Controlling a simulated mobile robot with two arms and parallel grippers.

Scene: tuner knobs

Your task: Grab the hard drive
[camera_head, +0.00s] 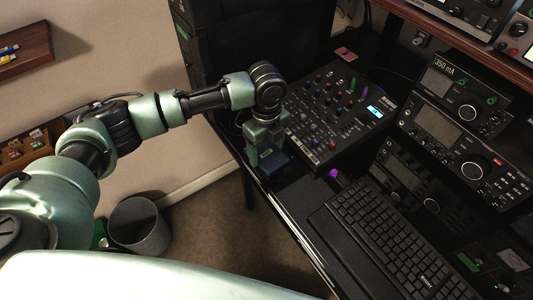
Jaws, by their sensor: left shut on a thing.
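My left arm reaches in from the left, and my left gripper (262,152) points down at the near left edge of the black desk, beside the mixer. It is shut on a small dark blue box, which looks like the hard drive (275,162). The gripper covers part of the box, and I cannot tell whether the box rests on the desk or is lifted. My right gripper is not in view.
A black mixer (338,113) with several knobs stands just right of the gripper. A black keyboard (382,238) lies nearer, and a purple knob (334,173) sits between them. Radio units (446,135) stand at right. A grey bin (140,226) is on the floor.

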